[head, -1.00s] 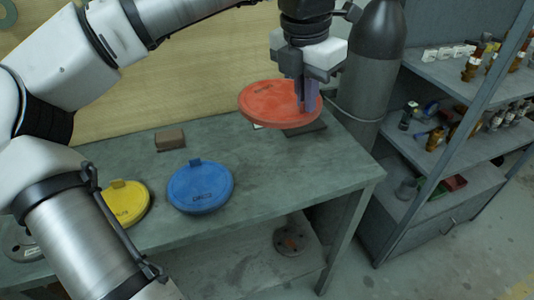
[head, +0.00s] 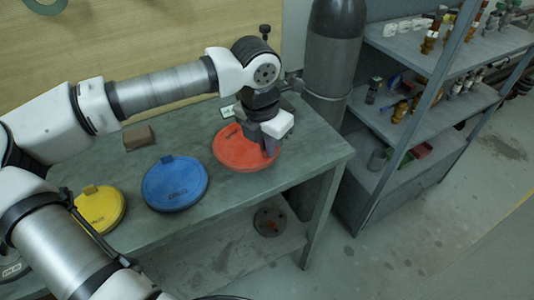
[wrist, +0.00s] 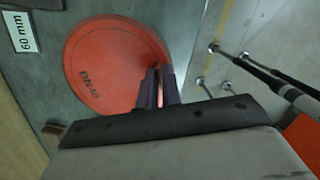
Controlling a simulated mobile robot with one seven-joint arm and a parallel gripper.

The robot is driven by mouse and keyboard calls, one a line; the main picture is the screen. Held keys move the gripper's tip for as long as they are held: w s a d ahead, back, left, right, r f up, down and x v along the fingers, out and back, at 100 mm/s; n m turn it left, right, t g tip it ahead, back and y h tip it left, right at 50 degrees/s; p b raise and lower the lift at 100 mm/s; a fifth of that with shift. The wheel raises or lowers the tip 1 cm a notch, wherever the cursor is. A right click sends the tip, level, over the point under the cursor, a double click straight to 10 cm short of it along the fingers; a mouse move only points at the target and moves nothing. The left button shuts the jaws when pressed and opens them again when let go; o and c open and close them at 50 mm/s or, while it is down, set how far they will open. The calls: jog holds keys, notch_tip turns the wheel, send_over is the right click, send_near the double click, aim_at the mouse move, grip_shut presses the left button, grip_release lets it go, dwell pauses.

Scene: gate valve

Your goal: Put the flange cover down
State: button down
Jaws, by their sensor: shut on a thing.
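The red round flange cover (head: 232,150) is at the right end of the grey workbench (head: 205,222), low over or on its top; I cannot tell if it touches. My gripper (head: 270,148) comes from above and is shut on the cover's right side. In the wrist view the fingers (wrist: 158,88) pinch the cover (wrist: 105,60), which is marked DN40. A blue cover (head: 175,184) and a yellow cover (head: 99,208) lie to the left on the bench.
A brown block (head: 138,138) lies near the back of the bench. A grey cylinder (head: 333,50) stands behind the right end, and a shelf unit (head: 405,120) is farther right. A dark disc (head: 269,222) lies on the lower shelf.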

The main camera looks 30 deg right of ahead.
aim_at(267, 158)
notch_tip(267, 158, down, 4)
jog(key=shift+f+p, duration=0.1)
jog(key=shift+p, duration=0.3)
jog(key=shift+f+b, duration=0.25)
jog(key=shift+b, duration=0.15)
jog(key=c, duration=1.6)
grip_release()
jog(key=shift+r, duration=0.1)
jog(key=shift+r+p, duration=0.15)
jog(key=shift+p, duration=0.15)
jog(key=shift+r, duration=0.15)
jog(key=r+b, duration=0.1)
jog(key=r, duration=0.3)
jog(key=a+r, duration=0.1)
jog(key=r, duration=0.2)
jog(key=r+b, duration=0.1)
jog(key=r, duration=0.3)
jog(key=shift+s+a+r+b, duration=0.3)
jog(key=shift+s+b, duration=0.05)
jog(key=shift+s, duration=0.05)
